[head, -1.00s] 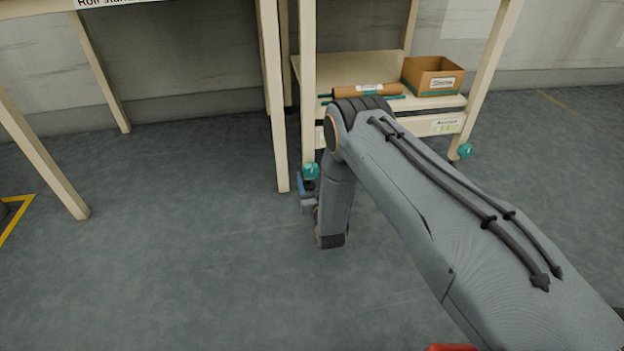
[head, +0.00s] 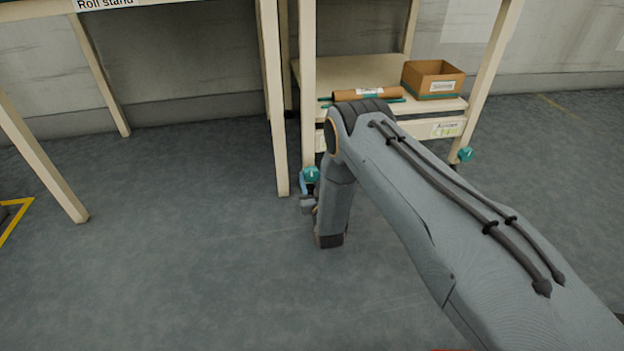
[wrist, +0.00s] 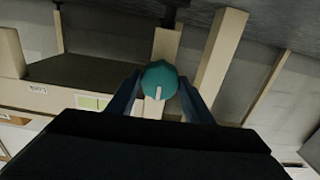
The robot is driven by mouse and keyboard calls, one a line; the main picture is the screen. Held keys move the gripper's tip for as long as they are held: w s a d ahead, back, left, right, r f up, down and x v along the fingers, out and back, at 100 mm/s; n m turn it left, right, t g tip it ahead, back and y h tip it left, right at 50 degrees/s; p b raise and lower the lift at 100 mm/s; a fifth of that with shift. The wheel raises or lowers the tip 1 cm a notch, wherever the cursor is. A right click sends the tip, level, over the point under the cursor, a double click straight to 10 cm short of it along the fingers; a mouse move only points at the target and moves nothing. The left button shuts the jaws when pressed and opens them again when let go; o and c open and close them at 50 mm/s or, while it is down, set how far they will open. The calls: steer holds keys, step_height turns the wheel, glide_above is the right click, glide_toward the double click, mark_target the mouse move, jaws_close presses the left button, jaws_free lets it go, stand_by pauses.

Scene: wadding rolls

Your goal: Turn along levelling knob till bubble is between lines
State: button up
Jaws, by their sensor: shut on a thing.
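A teal levelling knob (head: 311,174) with a white mark sits at the foot of the stand's near left leg. My gripper (head: 306,189) is at this knob, partly hidden by my arm. In the wrist view, the two dark blue fingers (wrist: 160,88) are on either side of the knob (wrist: 160,78), shut on it, with its white mark towards me. A second teal knob (head: 465,154) is at the right leg. A label plate with green marks (head: 446,129) is on the stand's front rail; its writing is too small to read, and I cannot make out a bubble.
The lower shelf (head: 340,69) carries a brown roll (head: 366,93) and an open cardboard box (head: 433,78). A cream table leg (head: 273,100) stands just left of the held knob. The grey floor (head: 190,270) in front is clear.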

steer(key=shift+s+n+p, duration=0.1)
steer(key=shift+n+p, duration=1.35)
steer(key=shift+n, duration=1.35)
steer(key=o, duration=1)
steer(key=shift+o, duration=0.2)
steer(key=p+v, duration=0.4)
steer(key=v, duration=0.3)
steer(key=shift+s, duration=0.4)
